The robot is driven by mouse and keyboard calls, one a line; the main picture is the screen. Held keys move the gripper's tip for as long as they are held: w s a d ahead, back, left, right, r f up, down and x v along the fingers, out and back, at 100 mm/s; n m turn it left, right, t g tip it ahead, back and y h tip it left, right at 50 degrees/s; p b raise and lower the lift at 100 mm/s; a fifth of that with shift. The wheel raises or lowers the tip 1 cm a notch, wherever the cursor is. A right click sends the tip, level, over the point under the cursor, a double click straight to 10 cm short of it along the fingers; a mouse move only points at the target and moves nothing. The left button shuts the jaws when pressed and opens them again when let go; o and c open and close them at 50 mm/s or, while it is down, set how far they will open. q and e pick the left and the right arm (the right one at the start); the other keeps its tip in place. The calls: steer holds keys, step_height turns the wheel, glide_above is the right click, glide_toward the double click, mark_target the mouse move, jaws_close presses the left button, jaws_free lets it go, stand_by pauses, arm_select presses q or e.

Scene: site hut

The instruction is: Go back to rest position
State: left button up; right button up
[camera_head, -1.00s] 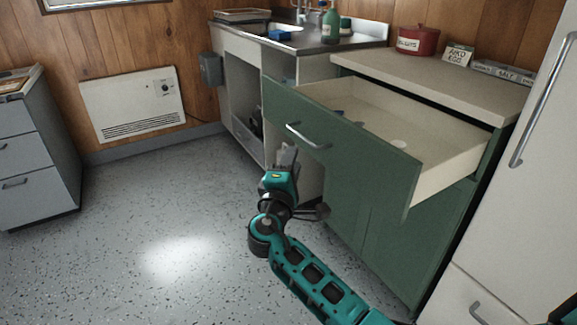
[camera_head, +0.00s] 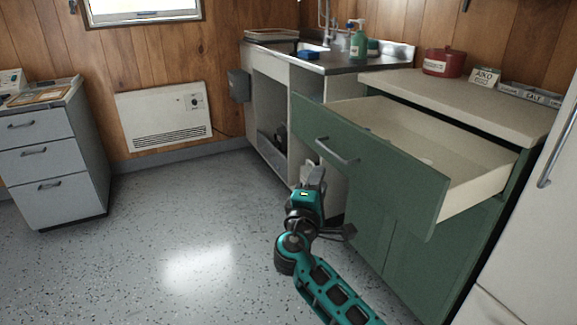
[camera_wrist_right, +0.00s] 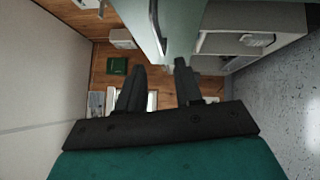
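My right gripper (camera_head: 313,172) is in front of the green cabinet, low and just left of the pulled-out drawer (camera_head: 370,165). It is apart from the drawer's handle (camera_head: 337,152) in the head view. In the right wrist view the two dark fingers (camera_wrist_right: 160,82) stand apart with nothing held between them. The drawer's green front (camera_wrist_right: 175,25) shows beyond the fingers in that view. My left gripper is not in view.
The open drawer sticks out into the room under the beige counter (camera_head: 450,100). A white fridge (camera_head: 530,230) stands at right. A grey drawer unit (camera_head: 50,165) is at left, a heater (camera_head: 165,115) on the wall. The speckled floor (camera_head: 150,230) between is clear.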

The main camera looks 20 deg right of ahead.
steer(key=s+a+f+m+g+y, duration=0.25)
steer(key=s+a+f+y, duration=0.3)
steer(key=s+f, duration=0.35)
steer(key=s+a+f+m+g+y, duration=0.25)
steer(key=s+a+f+y, duration=0.25)
steer(key=s+f+y, duration=0.35)
steer(key=s+a+r+m+y, duration=0.15)
steer(key=s+a+m, duration=0.25)
steer(key=s, duration=0.4)
arm_select(q)
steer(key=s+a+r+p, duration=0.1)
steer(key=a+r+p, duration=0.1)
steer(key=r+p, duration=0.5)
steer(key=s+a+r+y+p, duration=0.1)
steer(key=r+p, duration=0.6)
steer(key=p, duration=0.7)
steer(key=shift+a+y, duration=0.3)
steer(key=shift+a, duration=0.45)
arm_select(e)
steer(key=s+d+r, duration=0.1)
steer(key=d+r, duration=0.1)
steer(key=r, duration=0.4)
steer(key=s+d+r+h, duration=0.1)
steer(key=d+r, duration=0.1)
steer(key=r, duration=0.5)
steer(key=shift+d+r+t, duration=0.25)
steer(key=shift+d+t, duration=0.05)
steer(key=shift+d, duration=0.05)
